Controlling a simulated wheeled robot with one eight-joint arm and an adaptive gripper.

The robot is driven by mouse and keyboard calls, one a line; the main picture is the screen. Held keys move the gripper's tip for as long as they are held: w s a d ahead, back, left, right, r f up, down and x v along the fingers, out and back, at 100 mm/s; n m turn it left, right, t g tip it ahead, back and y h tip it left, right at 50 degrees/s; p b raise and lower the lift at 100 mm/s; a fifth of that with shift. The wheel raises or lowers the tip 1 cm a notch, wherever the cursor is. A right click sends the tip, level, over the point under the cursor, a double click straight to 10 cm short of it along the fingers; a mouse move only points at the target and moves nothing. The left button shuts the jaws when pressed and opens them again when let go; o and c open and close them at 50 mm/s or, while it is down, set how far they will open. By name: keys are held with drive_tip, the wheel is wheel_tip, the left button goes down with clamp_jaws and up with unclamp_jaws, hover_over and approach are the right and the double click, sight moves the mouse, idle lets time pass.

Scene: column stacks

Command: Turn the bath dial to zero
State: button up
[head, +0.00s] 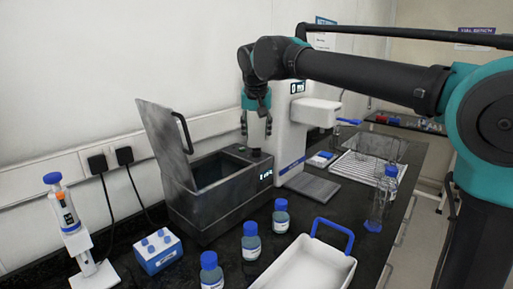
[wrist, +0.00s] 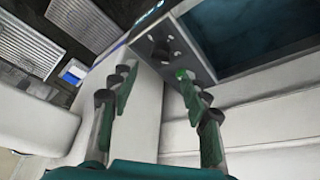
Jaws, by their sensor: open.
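The water bath (head: 215,212) is a dark grey box on the black bench, with its lid (head: 160,135) raised. Its display (head: 266,175) is lit, but I cannot read the number. The dark dial (wrist: 163,50) sits on the grey panel beside the basin in the wrist view; its pointer setting is too small to read. My gripper (head: 257,128) hangs over the right end of the bath, fingers pointing down. In the wrist view, my gripper (wrist: 152,78) has its fingers apart with nothing between them, and the dial lies just beyond the tips.
A white instrument (head: 292,125) stands close to the right of my gripper. Blue-capped bottles (head: 251,241) and a white tray (head: 305,270) stand in front of the bath. A wire rack (head: 368,165) is at the right. A pipette stand (head: 75,235) is at the left.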

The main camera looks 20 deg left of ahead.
sight(257, 151)
drive_tip(key=x, duration=0.6)
drive_tip(key=shift+w+f, duration=0.1)
drive_tip(key=shift+f, duration=0.25)
drive_tip(key=shift+c, duration=0.6)
clamp_jaws()
